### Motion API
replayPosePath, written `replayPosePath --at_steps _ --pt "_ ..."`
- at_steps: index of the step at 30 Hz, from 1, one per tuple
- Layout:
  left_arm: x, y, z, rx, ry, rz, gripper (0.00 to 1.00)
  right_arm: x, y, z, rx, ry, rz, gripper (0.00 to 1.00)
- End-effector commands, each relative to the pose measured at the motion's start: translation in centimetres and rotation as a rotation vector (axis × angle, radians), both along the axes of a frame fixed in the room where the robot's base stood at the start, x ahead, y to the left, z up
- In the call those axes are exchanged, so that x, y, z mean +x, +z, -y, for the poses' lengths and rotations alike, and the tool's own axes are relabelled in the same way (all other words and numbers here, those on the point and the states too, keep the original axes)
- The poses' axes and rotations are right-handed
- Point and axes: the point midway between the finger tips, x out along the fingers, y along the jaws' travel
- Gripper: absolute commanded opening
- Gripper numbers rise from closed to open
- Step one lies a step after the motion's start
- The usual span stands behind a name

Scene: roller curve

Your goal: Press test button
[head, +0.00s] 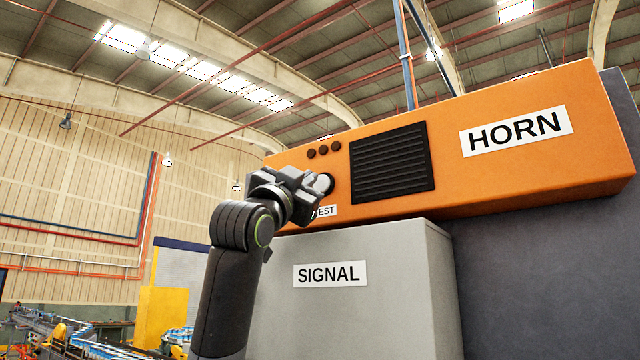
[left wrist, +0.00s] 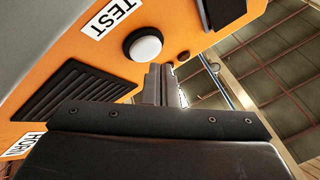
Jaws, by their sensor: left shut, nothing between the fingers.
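The orange horn box (head: 480,165) carries a round white test button (head: 324,183) in a black ring at its left end. The button also shows whole in the left wrist view (left wrist: 145,47), near a white TEST label (left wrist: 113,17). My left gripper (head: 308,188) is shut and empty, close to the button, and covers part of the label in the head view. In the left wrist view its fingertips (left wrist: 163,72) show just below and right of the button. I cannot see contact between them. My right gripper is not in view.
A grey box labelled SIGNAL (head: 370,310) stands below the horn box and close to my left arm. Open hall lies to the left.

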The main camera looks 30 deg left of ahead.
Motion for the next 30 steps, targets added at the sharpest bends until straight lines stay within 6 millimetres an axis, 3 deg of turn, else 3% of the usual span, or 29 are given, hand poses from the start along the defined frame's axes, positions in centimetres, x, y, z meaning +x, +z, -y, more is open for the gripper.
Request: replayPosePath --at_steps 30 --pt "0.85 0.02 0.08 0.000 0.000 0.000 0.00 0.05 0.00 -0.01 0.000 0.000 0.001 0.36"
